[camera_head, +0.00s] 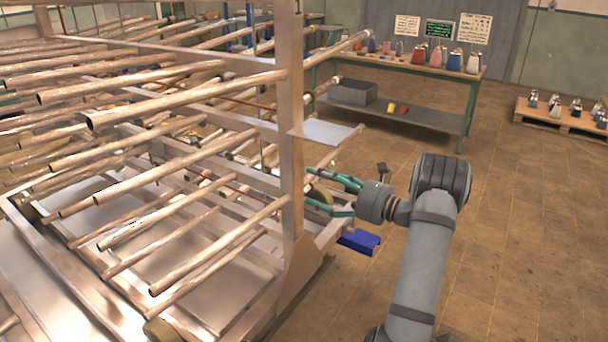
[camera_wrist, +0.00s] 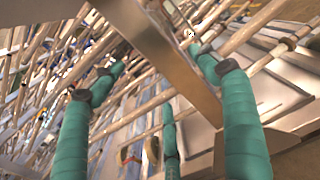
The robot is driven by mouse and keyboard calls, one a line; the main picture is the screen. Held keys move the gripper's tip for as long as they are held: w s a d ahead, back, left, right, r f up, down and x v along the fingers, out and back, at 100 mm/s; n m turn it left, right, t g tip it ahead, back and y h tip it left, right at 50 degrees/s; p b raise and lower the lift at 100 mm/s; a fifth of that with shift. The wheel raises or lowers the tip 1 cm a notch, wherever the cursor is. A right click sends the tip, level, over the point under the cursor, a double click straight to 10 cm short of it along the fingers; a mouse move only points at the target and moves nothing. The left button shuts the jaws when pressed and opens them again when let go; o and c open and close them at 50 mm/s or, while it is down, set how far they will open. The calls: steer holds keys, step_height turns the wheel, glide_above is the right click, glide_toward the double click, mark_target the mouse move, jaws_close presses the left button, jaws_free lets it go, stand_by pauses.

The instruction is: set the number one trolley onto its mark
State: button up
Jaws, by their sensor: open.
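The number one trolley (camera_head: 291,130) is a large metal rack with many long rods; a "1" shows at the top of its near upright post. My gripper (camera_head: 312,189) is at the right side of this post, with its green fingers spread and pointing left toward it. In the wrist view the post (camera_wrist: 165,50) runs diagonally between the open fingers of my gripper (camera_wrist: 158,60). I cannot tell whether any finger touches it. No floor mark is discernible in these views.
A blue block (camera_head: 360,242) is low beside the trolley, under my gripper. A green-framed bench (camera_head: 464,101) with coloured bags and a grey box (camera_head: 353,92) stands behind. A wooden pallet (camera_head: 560,124) with small items lies at right. The tiled floor (camera_head: 530,230) at right is clear.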

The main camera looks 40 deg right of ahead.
mark_target(297, 175)
steer(key=p+x, duration=0.1)
steer(key=x, duration=0.4)
steer(key=shift+w+a, duration=0.1)
steer(key=shift+w, duration=0.05)
steer(key=c, duration=0.3)
steer(key=c, duration=1.4)
